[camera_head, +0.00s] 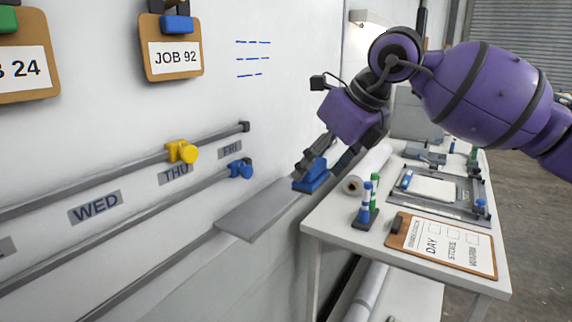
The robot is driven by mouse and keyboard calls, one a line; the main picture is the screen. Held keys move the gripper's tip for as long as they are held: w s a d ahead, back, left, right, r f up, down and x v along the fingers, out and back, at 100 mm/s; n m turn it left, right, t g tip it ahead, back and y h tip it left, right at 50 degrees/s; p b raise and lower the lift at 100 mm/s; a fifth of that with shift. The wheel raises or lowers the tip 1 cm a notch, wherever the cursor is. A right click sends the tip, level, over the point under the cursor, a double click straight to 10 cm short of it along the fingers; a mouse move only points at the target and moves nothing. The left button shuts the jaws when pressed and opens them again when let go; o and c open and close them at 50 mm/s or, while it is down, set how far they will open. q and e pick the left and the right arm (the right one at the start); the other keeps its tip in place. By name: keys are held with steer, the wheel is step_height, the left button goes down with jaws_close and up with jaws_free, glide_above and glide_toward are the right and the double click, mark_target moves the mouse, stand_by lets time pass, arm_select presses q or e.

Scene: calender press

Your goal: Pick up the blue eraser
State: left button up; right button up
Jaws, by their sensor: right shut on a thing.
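The blue eraser (311,178) is a small blue block with a grey part on top. My right gripper (326,163) is shut on it, and the purple right arm reaches in from the right. The eraser is at the far end of the grey wall ledge (250,215). I cannot tell whether it touches the ledge or hangs just above it. The fingers hide part of the eraser's top. My left gripper is not in view.
A white table (330,222) on the right holds a clipboard (442,244), blue and green markers (366,204), a paper roll (353,185) and a framed press bed (432,188). The whiteboard has rails with a yellow slider (182,151) and a blue slider (240,169). The left ledge is bare.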

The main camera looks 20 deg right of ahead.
arm_select(q)
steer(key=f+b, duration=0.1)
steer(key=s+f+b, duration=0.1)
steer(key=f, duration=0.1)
steer(key=shift+b, duration=0.3)
arm_select(e)
steer(key=s+d, duration=0.6)
steer(key=s, duration=0.2)
